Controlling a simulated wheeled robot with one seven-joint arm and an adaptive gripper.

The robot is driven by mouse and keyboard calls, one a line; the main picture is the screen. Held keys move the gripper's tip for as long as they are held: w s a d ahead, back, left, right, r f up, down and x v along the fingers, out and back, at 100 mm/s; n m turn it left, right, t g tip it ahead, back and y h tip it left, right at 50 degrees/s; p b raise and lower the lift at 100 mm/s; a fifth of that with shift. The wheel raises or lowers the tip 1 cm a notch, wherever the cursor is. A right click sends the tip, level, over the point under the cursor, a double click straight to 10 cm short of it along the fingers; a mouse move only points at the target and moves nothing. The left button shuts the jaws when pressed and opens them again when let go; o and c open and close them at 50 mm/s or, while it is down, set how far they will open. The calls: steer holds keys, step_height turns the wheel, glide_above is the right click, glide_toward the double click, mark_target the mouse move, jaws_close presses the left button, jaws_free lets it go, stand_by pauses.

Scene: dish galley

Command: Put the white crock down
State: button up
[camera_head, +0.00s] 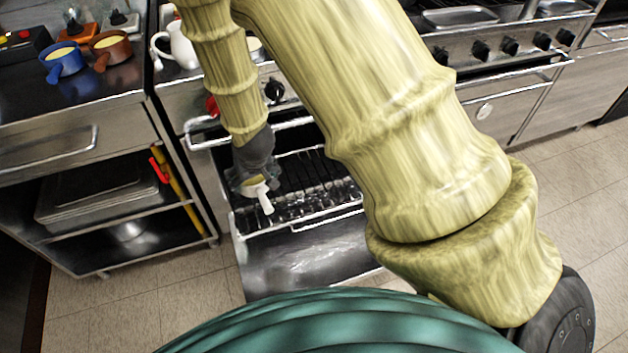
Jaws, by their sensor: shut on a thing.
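The white crock (265,202) is small, with its pale handle pointing down and towards me in the picture. My gripper (250,183) is shut on it and hides most of its body. A bit of yellow shows inside it. The gripper and crock are in front of the open oven-like bay, over the left part of its wire rack (318,190). I cannot tell whether the crock touches the rack.
The lowered door (310,265) lies in front of the rack. A blue crock (64,62), a brown crock (110,48) and a white pitcher (183,45) stand on the counters. Shelves with trays (105,195) are at left. My arm hides much of the centre.

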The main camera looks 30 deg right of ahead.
step_height(320, 180, down, 12)
steer(key=w+d+r+m+b, duration=0.1)
steer(key=w+d+b, duration=0.1)
steer(key=b, duration=1.3)
steer(key=shift+h, duration=0.3)
steer(key=w+d+b, duration=0.1)
steer(key=w+d, duration=0.1)
steer(key=d, duration=0.2)
steer(key=w+d+f+b, duration=0.1)
steer(key=w+d, duration=0.2)
steer(key=d, duration=0.2)
steer(key=w+d+f, duration=0.1)
steer(key=w+d, duration=0.2)
steer(key=d, duration=0.1)
steer(key=shift+d+b, duration=0.15)
steer(key=shift+b, duration=0.25)
step_height(320, 180, down, 4)
steer(key=shift+d+r+b, duration=0.1)
steer(key=shift+r+b, duration=0.05)
steer(key=shift+b, duration=0.75)
steer(key=shift+r, duration=0.1)
steer(key=o, duration=1.2)
steer(key=p+v, duration=0.3)
steer(key=v, duration=0.9)
steer(key=shift+p, duration=0.35)
